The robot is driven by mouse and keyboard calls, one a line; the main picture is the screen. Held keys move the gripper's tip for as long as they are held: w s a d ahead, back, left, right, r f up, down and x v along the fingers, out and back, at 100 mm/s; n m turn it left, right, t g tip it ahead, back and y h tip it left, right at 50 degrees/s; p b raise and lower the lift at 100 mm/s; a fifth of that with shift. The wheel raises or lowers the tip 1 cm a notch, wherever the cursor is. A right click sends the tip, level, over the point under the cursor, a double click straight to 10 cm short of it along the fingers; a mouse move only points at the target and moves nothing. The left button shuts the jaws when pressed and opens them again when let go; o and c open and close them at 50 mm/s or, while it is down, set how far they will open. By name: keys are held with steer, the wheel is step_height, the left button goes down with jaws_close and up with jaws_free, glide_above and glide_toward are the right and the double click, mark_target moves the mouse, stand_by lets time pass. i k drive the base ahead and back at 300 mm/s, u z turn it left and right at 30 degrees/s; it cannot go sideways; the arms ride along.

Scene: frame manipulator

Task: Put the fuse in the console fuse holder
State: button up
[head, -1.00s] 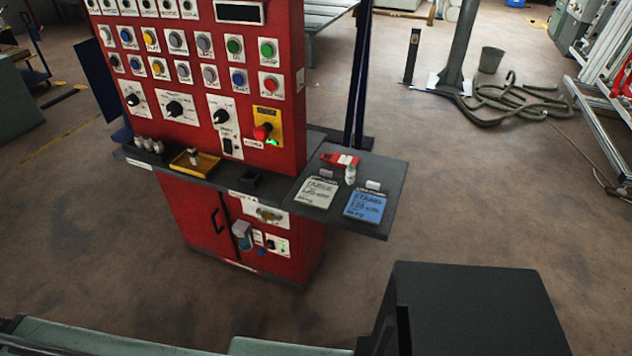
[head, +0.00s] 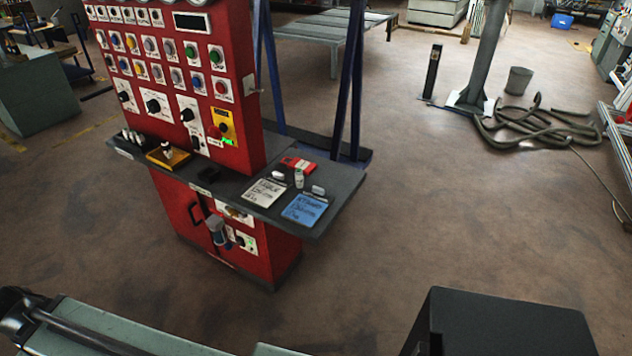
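The red console (head: 218,85) stands left of centre with a dark grey shelf (head: 330,208) along its front. Several small pale, fuse-like pieces (head: 133,138) stand in a row at the shelf's left end. A yellow tray (head: 174,161) beside them holds one similar piece (head: 167,149). A small black block (head: 209,174) sits on the shelf to the right of the tray. A small white upright piece (head: 298,178) stands farther right. Which piece is the fuse and which part is its holder is too small to tell. My gripper is not in view.
A pale card (head: 265,192), a blue card (head: 305,209) and a red item (head: 298,164) lie on the shelf's right part. A black box-like form (head: 505,325) fills the lower right. Blue posts stand behind the console. Open brown floor lies to the right; a hose (head: 540,128) lies farther back.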

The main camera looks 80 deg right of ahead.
mark_target(211, 178)
steer(key=u, duration=1.55)
steer(key=i, duration=1.8)
steer(key=z, duration=3.9)
steer(key=i, duration=1)
steer(key=u, duration=0.05)
